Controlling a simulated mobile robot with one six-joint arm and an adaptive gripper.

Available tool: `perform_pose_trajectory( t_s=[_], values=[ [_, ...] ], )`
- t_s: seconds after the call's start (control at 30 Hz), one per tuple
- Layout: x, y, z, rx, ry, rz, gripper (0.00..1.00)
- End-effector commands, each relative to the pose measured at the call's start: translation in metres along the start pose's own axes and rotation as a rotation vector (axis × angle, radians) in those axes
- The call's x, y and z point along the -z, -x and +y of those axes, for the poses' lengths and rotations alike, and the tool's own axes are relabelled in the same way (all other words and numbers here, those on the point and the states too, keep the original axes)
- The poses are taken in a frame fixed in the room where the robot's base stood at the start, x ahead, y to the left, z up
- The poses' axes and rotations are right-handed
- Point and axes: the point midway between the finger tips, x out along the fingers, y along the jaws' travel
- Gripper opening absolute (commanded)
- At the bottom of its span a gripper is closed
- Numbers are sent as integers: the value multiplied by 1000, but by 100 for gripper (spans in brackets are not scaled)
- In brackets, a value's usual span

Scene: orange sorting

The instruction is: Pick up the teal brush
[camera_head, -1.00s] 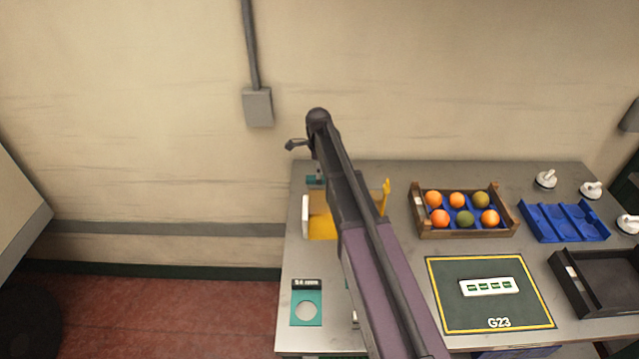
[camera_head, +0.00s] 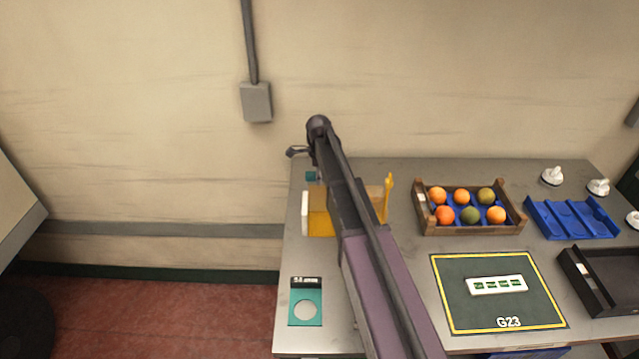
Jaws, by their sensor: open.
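A small teal piece (camera_head: 312,177) shows at the back left of the table, just left of my arm. It may be part of the teal brush, but my arm hides most of that spot and I cannot make out its full shape. My arm reaches from the bottom of the picture to the back left of the table. At its far end a small dark part of my gripper (camera_head: 297,152) shows, left of the arm and above the teal piece in the picture. My gripper is open with nothing seen in it; its fingers are mostly hidden.
A yellow holder (camera_head: 320,223) with a white side stands partly behind my arm. A teal plate with a round disc (camera_head: 305,308) lies front left. Rightward are a wooden crate (camera_head: 470,230) of oranges, a blue tray (camera_head: 572,222), a green mat (camera_head: 470,312) and a dark tray (camera_head: 590,300).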

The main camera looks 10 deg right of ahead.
Motion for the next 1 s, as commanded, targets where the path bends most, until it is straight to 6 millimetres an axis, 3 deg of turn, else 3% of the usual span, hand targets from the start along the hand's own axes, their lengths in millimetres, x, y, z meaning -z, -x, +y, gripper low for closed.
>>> perform_pose_trajectory(
  t_s=[0.67,0.7,0.97,1.0],
  values=[
    [0,-3,0,0,0,0,80],
    [0,-3,0,0,0,0,77],
    [0,-3,0,0,-1,0,0],
    [1,-3,0,0,-1,0,0]
  ],
)
